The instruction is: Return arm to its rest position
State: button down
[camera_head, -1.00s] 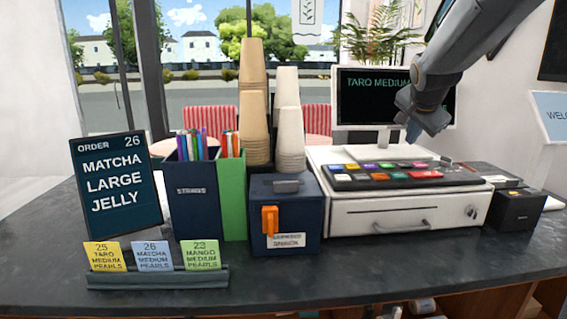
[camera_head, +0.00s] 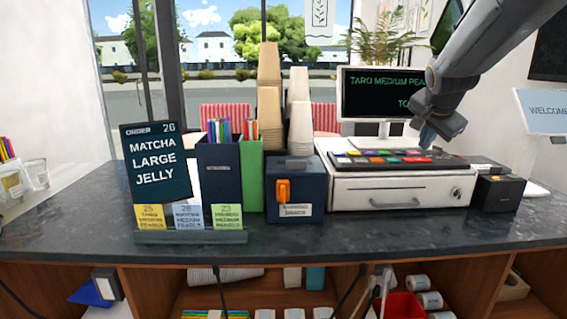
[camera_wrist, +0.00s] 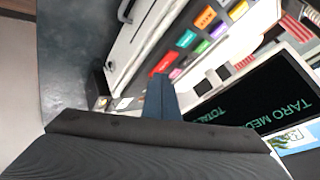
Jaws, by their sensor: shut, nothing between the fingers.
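My arm reaches in from the upper right in the head view. My gripper (camera_head: 428,136) points down over the right part of the cash register's colored keys (camera_head: 384,157). Its fingers are shut and empty. In the wrist view the shut blue fingers (camera_wrist: 160,98) show in front of the register's key panel (camera_wrist: 195,45). I cannot tell whether the fingertips touch the keys, but they appear above them.
The register's screen (camera_head: 386,94) stands just behind and left of my gripper. A black box (camera_head: 498,193) sits right of the register. Cup stacks (camera_head: 269,105), a dark blue dispenser box (camera_head: 295,190), straw holders (camera_head: 220,172) and an order sign (camera_head: 156,165) fill the counter to the left.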

jog(key=s+a+f+n+g+y, duration=0.1)
jog(key=s+a+f+n+g, duration=0.15)
jog(key=s+a+f, duration=0.35)
jog(key=s+a+f+n+g+y, duration=0.1)
jog(key=s+a+f+n, duration=0.25)
jog(key=f, duration=0.45)
jog(key=s+a+f+n+g, duration=0.1)
jog(key=s+a+f+n, duration=0.1)
jog(key=s, duration=0.5)
jog(key=s+a+f+n+g+y, duration=0.1)
jog(key=s+a+f+n+g, duration=0.1)
jog(key=s+a+f, duration=0.2)
jog(key=s+a+f+n+g, duration=0.1)
jog(key=s+a+f+n, duration=0.2)
jog(key=s+f, duration=0.3)
jog(key=s, duration=0.4)
jog(key=shift+a, duration=0.2)
jog(key=shift+s+f, duration=0.1)
